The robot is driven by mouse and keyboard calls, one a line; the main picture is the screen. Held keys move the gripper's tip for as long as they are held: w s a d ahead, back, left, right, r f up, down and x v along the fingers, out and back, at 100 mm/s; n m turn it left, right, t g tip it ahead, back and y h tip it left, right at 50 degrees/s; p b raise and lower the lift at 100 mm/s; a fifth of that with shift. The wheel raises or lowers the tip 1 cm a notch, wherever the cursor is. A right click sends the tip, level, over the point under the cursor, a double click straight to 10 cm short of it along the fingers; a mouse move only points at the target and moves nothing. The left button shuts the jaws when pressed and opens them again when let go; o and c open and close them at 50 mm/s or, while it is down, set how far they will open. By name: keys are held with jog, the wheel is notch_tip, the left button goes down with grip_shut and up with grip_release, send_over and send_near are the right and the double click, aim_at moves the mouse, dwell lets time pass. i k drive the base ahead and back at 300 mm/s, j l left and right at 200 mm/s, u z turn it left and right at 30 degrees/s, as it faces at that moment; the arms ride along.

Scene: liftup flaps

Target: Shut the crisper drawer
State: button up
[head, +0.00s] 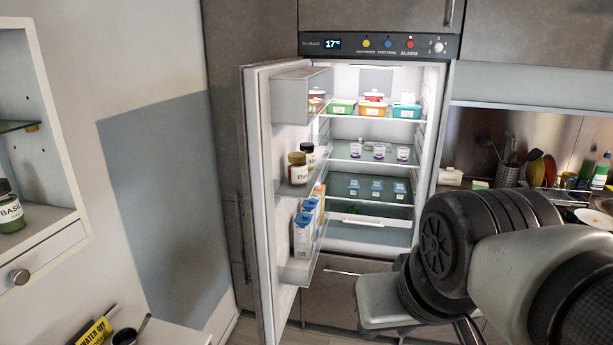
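The crisper drawer (368,236) is at the bottom of the open fridge in the head view. Its pale front has a long grip slot along the top. A dark gap above the front shows a bit of green inside, so it looks at least partly pulled out; how far is hard to tell. My arm fills the lower right, in front of and to the right of the fridge. I cannot make out my gripper's fingers, and no contact with the drawer shows.
The fridge door (262,190) stands open on the left, its bins holding jars and cartons (304,234). Shelves above the drawer hold tubs and small cups. A wall cabinet (45,130) is at far left. A counter with utensils (508,174) is at right.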

aim_at(364, 220)
jog(key=i+l, duration=0.7)
jog(key=i+l+u, duration=0.1)
jog(key=i+l, duration=1.3)
jog(key=l, duration=0.25)
